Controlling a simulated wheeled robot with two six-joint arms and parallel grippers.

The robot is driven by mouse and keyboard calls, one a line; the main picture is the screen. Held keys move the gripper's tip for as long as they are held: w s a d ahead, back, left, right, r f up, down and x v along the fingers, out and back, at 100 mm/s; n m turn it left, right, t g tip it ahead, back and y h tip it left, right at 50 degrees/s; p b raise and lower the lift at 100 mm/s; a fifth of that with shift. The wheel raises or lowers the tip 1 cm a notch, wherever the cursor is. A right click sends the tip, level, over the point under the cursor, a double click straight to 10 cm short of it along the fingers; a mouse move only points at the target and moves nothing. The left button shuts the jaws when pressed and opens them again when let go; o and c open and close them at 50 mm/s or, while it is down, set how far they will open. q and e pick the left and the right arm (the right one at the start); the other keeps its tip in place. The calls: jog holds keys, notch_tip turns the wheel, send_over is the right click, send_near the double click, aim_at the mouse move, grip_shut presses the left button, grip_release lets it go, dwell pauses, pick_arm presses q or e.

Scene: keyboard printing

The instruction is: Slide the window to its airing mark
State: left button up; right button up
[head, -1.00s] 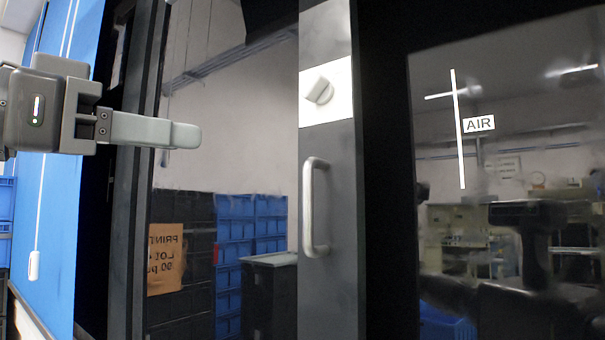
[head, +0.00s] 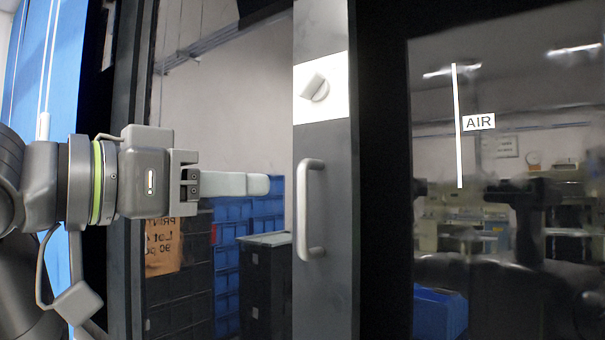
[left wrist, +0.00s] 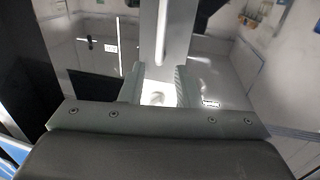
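The window's grey upright frame (head: 325,190) stands mid-picture in the head view. It carries a vertical bar handle (head: 303,210) and, above, a latch knob (head: 317,88) on a white plate. Right of it, a white vertical line with an AIR label (head: 479,122) marks the dark glass. The frame edge stands left of the line, with a wide gap. My left gripper (head: 262,185) comes in from the left at handle height, its tips just short of the handle. In the left wrist view its two fingers (left wrist: 158,85) are apart, with the grey frame ahead of them. My right gripper is not in view.
Through the left pane I see blue crates (head: 232,240), dark crates (head: 185,285) and an orange sheet (head: 163,246). The dark glass on the right reflects the room. A blue panel (head: 45,70) stands at the far left.

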aim_at(299, 186)
pick_arm(q)
jog(key=p+x, duration=0.2)
jog(key=x, duration=0.6)
jog(key=shift+r+p, duration=0.1)
jog(key=shift+p, duration=0.25)
jog(key=shift+x, duration=0.9)
jog(key=shift+s, duration=0.1)
grip_shut()
